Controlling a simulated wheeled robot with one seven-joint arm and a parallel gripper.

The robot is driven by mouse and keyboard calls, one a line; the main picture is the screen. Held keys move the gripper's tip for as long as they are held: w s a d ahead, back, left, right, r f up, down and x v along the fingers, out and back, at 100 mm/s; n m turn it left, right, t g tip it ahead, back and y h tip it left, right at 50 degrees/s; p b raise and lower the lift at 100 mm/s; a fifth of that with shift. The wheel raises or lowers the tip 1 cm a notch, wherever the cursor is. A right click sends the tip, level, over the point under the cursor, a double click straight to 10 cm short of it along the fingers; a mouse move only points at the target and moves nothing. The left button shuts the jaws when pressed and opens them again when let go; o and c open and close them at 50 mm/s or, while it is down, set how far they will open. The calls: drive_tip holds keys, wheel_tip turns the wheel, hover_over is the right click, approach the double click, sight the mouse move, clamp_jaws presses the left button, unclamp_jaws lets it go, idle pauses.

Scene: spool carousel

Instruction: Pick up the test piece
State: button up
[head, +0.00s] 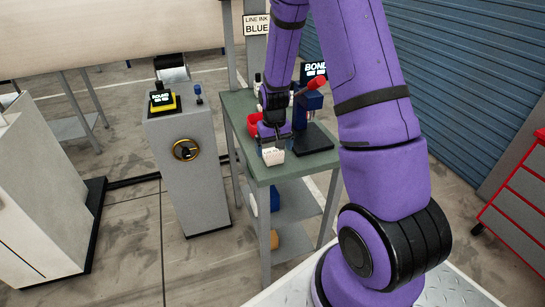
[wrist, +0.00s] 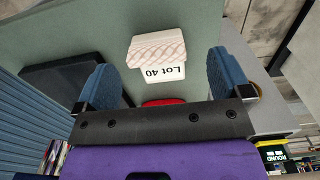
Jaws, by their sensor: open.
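The block sits between the fingertips in the picture, with gaps on both sides. In the head view my gripper (head: 273,144) is right over the block; the height gap is hard to tell.
A red container (head: 254,121) is behind my gripper. A grey pedestal (head: 190,190) with a handwheel stands left; floor between is clear.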

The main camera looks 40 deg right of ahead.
sight(275, 159)
drive_tip(key=f, duration=0.5)
drive_tip(key=shift+d, duration=0.2)
drive_tip(key=shift+r, duration=0.1)
drive_tip(key=c, duration=1)
